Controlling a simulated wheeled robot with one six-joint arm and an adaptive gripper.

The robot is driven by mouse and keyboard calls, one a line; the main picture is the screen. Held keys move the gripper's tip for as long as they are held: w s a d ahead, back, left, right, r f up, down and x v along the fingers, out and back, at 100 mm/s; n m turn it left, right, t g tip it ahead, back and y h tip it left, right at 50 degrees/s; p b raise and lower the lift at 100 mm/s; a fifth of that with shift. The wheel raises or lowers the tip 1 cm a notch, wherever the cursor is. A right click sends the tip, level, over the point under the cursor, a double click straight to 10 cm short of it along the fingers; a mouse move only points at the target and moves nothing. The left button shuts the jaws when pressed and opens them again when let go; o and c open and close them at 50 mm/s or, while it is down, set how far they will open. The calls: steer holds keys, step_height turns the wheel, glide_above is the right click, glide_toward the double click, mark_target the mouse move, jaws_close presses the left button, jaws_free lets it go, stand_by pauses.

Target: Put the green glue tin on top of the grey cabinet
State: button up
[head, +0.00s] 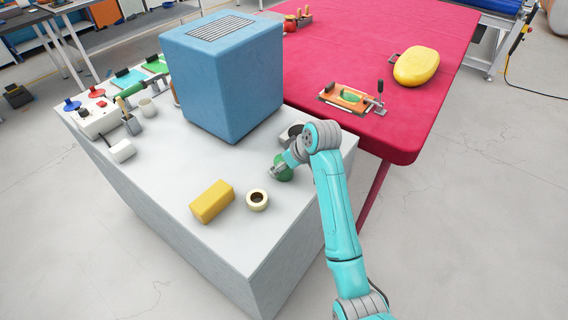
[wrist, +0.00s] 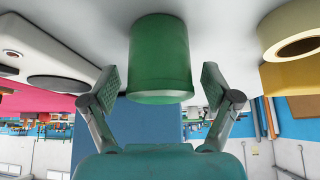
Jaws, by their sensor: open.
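The green glue tin (head: 284,174) stands on the pale grey cabinet top (head: 235,240), near its right edge, partly hidden by my gripper (head: 278,168). In the wrist view, which is upside down, the green tin (wrist: 160,55) appears upright with its base on the pale surface. My gripper (wrist: 160,88) is open, with one finger on each side of the tin. A gap shows beside the tin's lower part at each finger, so the fingers look clear of it.
A cream tape roll (head: 257,200) and a yellow block (head: 212,201) lie left of the tin. A dark round-topped grey item (head: 291,134) sits behind it. A large blue box (head: 222,85) stands further back. The red-covered table (head: 400,130) is to the right.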

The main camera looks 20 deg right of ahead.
steer(key=v, duration=1.2)
steer(key=shift+r, duration=0.1)
